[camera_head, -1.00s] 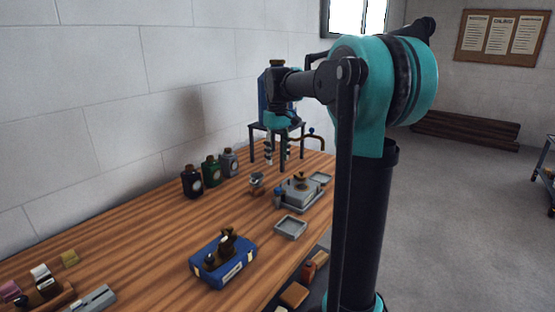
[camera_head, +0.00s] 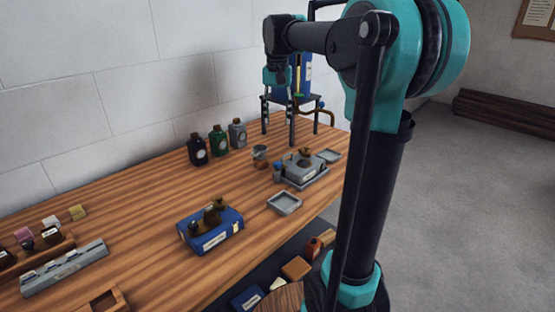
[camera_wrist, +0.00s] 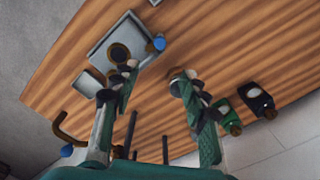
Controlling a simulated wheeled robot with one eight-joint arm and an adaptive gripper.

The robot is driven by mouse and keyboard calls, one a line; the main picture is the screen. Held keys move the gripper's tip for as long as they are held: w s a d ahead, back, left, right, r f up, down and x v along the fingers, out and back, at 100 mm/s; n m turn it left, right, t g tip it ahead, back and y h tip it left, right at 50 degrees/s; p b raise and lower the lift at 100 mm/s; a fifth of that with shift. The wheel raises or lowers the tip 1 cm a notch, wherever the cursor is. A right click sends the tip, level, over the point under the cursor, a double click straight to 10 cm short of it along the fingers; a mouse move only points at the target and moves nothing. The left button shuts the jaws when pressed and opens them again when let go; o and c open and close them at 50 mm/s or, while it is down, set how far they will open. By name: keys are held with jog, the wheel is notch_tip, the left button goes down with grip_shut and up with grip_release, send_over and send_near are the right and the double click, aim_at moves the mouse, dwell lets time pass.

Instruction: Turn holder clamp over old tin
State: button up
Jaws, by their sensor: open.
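My gripper (camera_head: 278,112) is open and empty, with its fingers pointing down above the far part of the wooden bench. In the wrist view its two fingers (camera_wrist: 153,73) stand apart. A grey block fixture (camera_head: 304,171) with a dark brass round top sits on a tray, a small blue knob beside it; it also shows in the wrist view (camera_wrist: 104,62). A small round tin-like pot (camera_head: 260,153) stands just left of it, apart from my gripper. A blue box (camera_head: 213,238) with a brass clamp-like fitting (camera_head: 212,214) lies nearer. I cannot tell which part is the holder clamp or old tin.
Dark, green and grey bottles (camera_head: 218,141) stand by the wall. A dark stand (camera_head: 311,101) with a blue container and copper pipe is close behind my gripper. An empty grey tray (camera_head: 285,203) lies near the bench edge. The middle of the bench (camera_head: 140,210) is clear.

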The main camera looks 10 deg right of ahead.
aim_at(277, 163)
notch_tip(277, 163, down, 16)
jog(key=shift+f, duration=0.15)
dwell(0.3)
jog(key=shift+c, duration=0.4)
